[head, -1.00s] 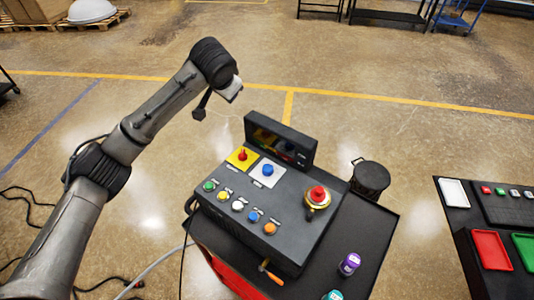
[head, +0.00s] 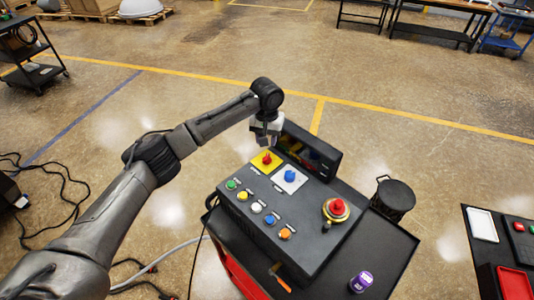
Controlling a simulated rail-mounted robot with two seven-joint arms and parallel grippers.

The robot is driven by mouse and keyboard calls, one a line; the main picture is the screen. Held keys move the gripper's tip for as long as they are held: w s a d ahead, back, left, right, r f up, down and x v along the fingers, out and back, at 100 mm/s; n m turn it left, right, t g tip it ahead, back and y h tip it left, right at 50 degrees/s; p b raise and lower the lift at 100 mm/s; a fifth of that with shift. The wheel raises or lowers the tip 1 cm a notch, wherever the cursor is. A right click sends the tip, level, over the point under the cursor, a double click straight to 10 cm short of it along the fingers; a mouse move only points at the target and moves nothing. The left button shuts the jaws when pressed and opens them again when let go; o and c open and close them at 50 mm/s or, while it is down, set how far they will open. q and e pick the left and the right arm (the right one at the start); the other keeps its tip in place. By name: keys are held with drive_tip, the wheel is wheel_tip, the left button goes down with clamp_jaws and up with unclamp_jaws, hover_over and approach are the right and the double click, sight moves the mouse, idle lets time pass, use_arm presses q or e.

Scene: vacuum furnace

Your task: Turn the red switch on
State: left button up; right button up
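The red switch (head: 267,158) is a small red knob on a yellow square plate (head: 261,167) at the back left of the dark control box (head: 300,220). My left gripper (head: 266,143) points down just above and behind the red switch in the picture. I cannot tell whether it touches the knob, and its fingers are too small and dark to show whether they are open. My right gripper is not in view.
A blue switch (head: 289,175) on a white plate sits right of the red one. Several coloured buttons line the front, and a red emergency stop (head: 337,207) is at the right. A dark display (head: 308,150) stands upright behind. A black bin (head: 393,198) and purple can (head: 361,282) are to the right.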

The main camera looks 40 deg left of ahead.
sight(267, 157)
use_arm(q)
wheel_tip(267, 157, down, 8)
drive_tip(key=shift+f+p, duration=0.1)
drive_tip(key=shift+p, duration=0.35)
drive_tip(key=shift+c, duration=0.2)
clamp_jaws()
